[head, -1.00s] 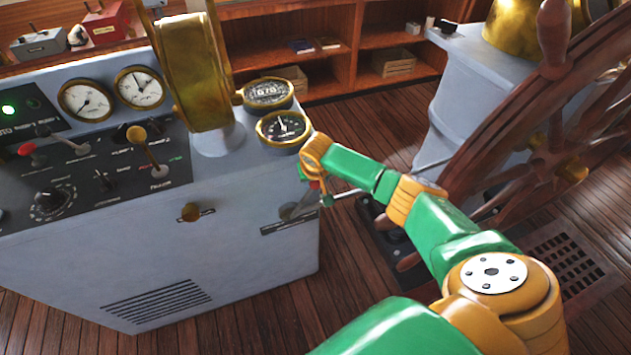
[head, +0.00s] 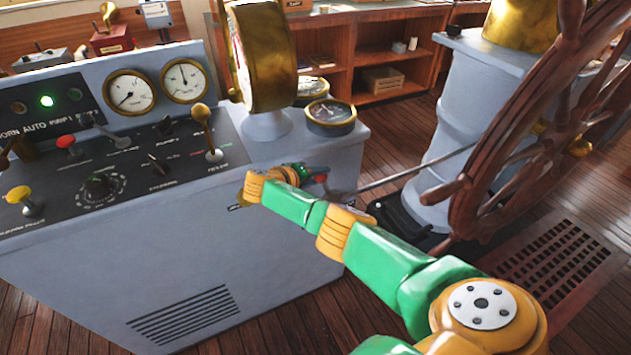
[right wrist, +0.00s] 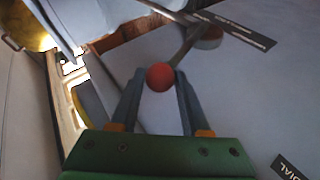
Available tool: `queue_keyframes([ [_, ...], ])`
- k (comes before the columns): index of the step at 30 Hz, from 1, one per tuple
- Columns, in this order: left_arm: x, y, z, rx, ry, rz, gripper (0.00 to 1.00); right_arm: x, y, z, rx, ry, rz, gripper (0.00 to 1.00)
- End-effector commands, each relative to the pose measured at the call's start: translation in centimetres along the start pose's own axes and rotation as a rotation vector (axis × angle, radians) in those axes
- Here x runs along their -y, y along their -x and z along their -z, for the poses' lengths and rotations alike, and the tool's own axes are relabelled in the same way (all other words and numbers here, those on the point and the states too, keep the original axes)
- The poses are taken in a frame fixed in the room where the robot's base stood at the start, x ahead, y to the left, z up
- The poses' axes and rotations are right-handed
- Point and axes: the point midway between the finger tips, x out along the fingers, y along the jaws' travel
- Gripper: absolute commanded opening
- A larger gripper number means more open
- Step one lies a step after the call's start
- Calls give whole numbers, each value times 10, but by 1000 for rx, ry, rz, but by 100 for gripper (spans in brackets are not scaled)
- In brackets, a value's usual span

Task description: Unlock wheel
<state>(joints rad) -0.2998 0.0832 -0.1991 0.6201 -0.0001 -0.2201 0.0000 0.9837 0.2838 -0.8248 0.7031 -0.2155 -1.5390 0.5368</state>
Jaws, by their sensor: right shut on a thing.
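A lever with a red ball knob (head: 320,179) is on the front of the grey console (head: 240,255), near its right corner. My right gripper (head: 312,176) is at this knob. In the right wrist view, the red knob (right wrist: 160,77) sits between the fingertips of my right gripper (right wrist: 160,80), which is shut on it. My arm hides part of the plate in the head view. The wooden steering wheel (head: 470,190) stands to the right. My left gripper is out of view.
A brass telegraph (head: 262,60) and round gauges (head: 331,115) top the console close above my gripper. Small levers and knobs (head: 207,130) cover its panel. A thin rod (head: 420,165) spans toward the wheel. A floor grate (head: 550,262) lies at right.

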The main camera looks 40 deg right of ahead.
Motion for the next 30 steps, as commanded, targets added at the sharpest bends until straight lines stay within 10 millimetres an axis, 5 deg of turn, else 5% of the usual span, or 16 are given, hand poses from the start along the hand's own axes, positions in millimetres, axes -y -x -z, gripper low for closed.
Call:
queue_keyframes([
  [3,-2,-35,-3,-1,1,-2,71,18,-1,-2,-20,28,-73,0],
  [12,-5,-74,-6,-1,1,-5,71,32,9,-1,-41,77,-197,0],
  [30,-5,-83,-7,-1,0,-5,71,34,14,0,-44,95,-235,0],
])
